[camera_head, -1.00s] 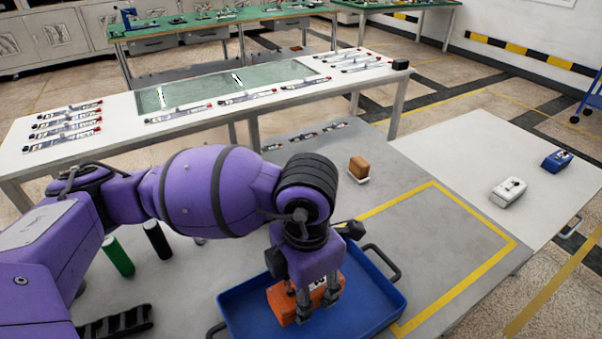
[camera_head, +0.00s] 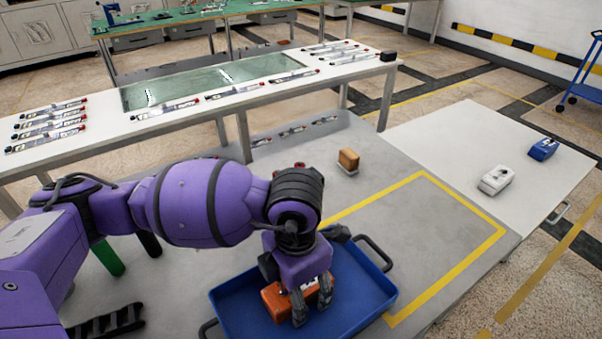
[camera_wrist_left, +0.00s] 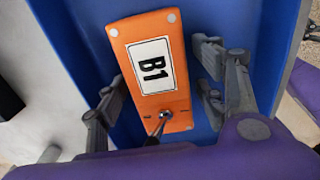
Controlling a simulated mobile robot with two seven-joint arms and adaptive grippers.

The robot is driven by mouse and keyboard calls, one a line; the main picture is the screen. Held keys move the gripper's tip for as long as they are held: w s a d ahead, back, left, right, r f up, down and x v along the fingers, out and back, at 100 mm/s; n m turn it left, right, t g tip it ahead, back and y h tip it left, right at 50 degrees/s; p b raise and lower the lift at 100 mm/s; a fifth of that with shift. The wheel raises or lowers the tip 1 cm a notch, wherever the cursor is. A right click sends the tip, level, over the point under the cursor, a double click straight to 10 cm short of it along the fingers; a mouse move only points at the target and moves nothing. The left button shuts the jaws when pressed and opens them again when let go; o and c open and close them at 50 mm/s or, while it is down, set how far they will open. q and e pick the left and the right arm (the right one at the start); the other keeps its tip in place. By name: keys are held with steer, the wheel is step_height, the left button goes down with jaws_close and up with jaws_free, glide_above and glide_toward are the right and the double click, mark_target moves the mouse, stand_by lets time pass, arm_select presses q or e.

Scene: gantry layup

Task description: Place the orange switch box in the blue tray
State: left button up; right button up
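The orange switch box (camera_head: 275,302) lies inside the blue tray (camera_head: 234,318), close to its floor. In the left wrist view the orange switch box (camera_wrist_left: 178,95) shows a white label reading B1 and a small metal toggle. The blue tray (camera_wrist_left: 205,125) is behind it. My left gripper (camera_head: 312,302) is over the tray at the box. In the left wrist view its fingers stand apart on either side of the box, with visible gaps, so it looks open. The fingers partly hide the box in the head view. My right gripper is not in view.
A white box (camera_head: 495,180) and a blue box (camera_head: 543,149) stand on the white surface at right. A green cylinder (camera_head: 108,258) and a black rack (camera_head: 105,324) are at left.

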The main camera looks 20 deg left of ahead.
arm_select(q)
step_height(320, 180, up, 12)
steer(key=shift+r+p, duration=0.2)
steer(key=shift+p, duration=0.25)
stand_by(0.4)
